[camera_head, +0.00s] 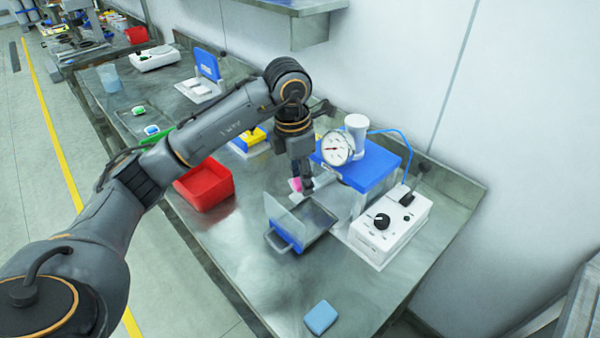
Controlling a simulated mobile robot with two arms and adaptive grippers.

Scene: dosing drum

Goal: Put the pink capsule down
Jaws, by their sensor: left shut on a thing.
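The pink capsule (295,184) shows as a small pink patch at the fingertips of my left gripper (306,187). The gripper points down and is shut on the capsule, just behind the clear front panel of the open drawer. The drawer (322,217), with its blue front and grey handle, sticks out of the dosing machine with the blue lid (375,168). Much of the capsule is hidden by the fingers, and I cannot tell whether it touches anything below. My right gripper is not in view.
A white control box (392,228) with a black knob stands right of the machine. A dial gauge (337,148) sits on top. A red bin (206,186) and a yellow-and-blue item (249,141) lie to the left. A blue block (320,318) lies near the front, with bare table around it.

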